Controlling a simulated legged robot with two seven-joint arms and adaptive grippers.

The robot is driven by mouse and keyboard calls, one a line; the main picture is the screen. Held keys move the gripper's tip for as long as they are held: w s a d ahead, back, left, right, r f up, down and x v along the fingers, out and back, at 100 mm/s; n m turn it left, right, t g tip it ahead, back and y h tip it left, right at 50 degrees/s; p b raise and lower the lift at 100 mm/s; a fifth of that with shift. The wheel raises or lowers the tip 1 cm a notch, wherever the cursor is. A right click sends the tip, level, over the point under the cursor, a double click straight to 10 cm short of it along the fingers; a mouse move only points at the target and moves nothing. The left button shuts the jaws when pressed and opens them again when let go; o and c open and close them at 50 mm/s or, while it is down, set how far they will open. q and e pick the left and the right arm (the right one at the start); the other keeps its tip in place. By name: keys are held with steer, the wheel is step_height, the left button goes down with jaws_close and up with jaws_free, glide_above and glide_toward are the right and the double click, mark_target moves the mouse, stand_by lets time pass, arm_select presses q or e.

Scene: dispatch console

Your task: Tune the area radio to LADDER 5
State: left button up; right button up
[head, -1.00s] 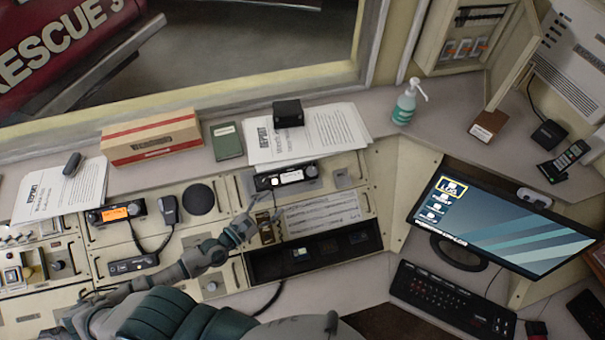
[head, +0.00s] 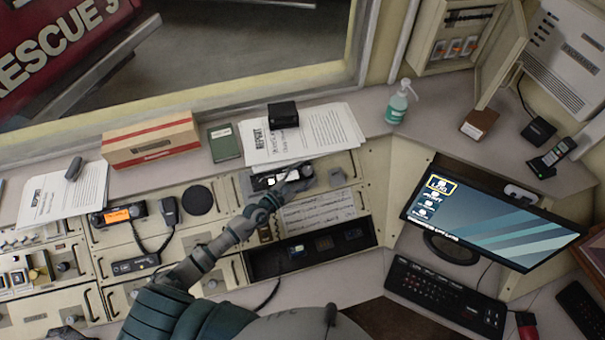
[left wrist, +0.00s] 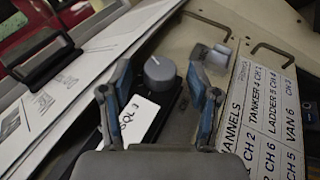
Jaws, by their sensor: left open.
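A radio with a white display (head: 262,182) is set in the console's upper middle panel; its right part is partly hidden by my left gripper (head: 292,188). In the left wrist view, a grey round knob (left wrist: 159,70) lies between the two open fingers of the left gripper (left wrist: 163,82), with no clear contact.
A second radio with an orange display (head: 120,214) and a hand microphone (head: 169,208) are further left. Papers (head: 330,132) and a black box (head: 283,115) lie behind the white-display radio. A monitor (head: 490,222) and keyboard (head: 445,297) are at the right.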

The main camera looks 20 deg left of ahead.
arm_select(q)
steer(key=shift+d, duration=0.15)
steer(key=shift+c, duration=1.2)
steer(key=c, duration=0.9)
steer(key=shift+s+d+f+n+t+y+p, duration=0.1)
steer(key=shift+f+n+t+y+p, duration=0.1)
steer(key=shift+n+t+y, duration=0.4)
steer(key=shift+s+f+n+t+y+p, duration=0.15)
steer(key=shift+n+t+y, duration=0.25)
steer(key=shift+n+y, duration=0.35)
steer(key=o, duration=0.9)
steer(key=shift+o, duration=1.2)
steer(key=shift+r, duration=0.15)
steer(key=shift+w, duration=0.1)
